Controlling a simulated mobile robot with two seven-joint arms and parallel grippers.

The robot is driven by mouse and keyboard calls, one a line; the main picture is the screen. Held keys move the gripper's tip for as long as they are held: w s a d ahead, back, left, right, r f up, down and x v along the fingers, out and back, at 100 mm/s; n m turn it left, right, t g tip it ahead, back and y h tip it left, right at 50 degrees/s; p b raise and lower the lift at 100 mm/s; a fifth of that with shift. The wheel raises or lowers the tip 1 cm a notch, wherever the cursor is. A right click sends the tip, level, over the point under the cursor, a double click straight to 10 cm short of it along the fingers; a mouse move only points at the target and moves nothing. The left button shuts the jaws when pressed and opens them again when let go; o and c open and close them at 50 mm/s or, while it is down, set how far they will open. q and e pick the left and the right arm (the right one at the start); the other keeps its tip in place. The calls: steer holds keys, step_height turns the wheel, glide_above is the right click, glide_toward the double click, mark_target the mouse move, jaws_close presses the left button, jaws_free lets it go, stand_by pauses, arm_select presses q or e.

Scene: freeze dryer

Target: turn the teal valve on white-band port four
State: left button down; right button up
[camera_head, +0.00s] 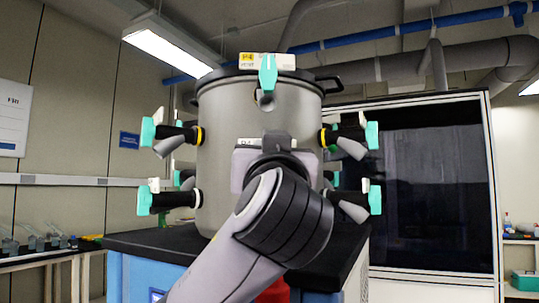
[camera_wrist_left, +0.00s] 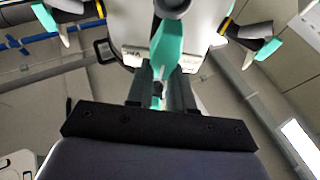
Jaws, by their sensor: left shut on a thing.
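The teal valve (camera_wrist_left: 168,45) in the left wrist view stands at the front of the grey chamber (camera_head: 225,165), its grey port just beyond it. My left gripper (camera_wrist_left: 157,92) is shut on the valve's end. In the head view my left gripper (camera_head: 277,145) is at the chamber's front centre, mostly behind my own wrist, which hides the held valve there. A white label (camera_head: 250,142) shows beside it. Another teal valve (camera_head: 268,72) stands upright above, under a yellow and white label (camera_head: 266,60). The held port's band colour cannot be seen. My right gripper is not in view.
Yellow-banded ports with teal valves stick out at the upper left (camera_head: 148,132) and upper right (camera_head: 371,135). Lower ports with teal valves stand at left (camera_head: 145,200) and right (camera_head: 375,200). The chamber sits on a black-topped bench (camera_head: 135,241). A dark glass cabinet (camera_head: 435,190) stands behind right.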

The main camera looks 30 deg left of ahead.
arm_select(q)
steer(key=m, duration=0.1)
steer(key=m+h+b, duration=0.1)
steer(key=m, duration=0.1)
steer(key=shift+w+d+f+t, duration=0.1)
steer(key=shift+d+f+t, duration=0.05)
steer(key=shift+t, duration=0.25)
steer(key=m+h, duration=0.2)
steer(key=m, duration=0.2)
steer(key=shift+d, duration=0.15)
steer(key=shift+w+d+f+m+h+p, duration=0.15)
steer(key=shift+m+h, duration=0.5)
steer(key=shift+m, duration=0.75)
steer(key=shift+m+h+p, duration=0.1)
steer(key=shift+m+h, duration=0.6)
steer(key=shift+m, duration=0.7)
steer(key=shift+w+d+f+m+h+p, duration=0.15)
steer(key=shift+m+h, duration=0.5)
steer(key=shift+m, duration=0.75)
steer(key=c, duration=1)
jaws_free()
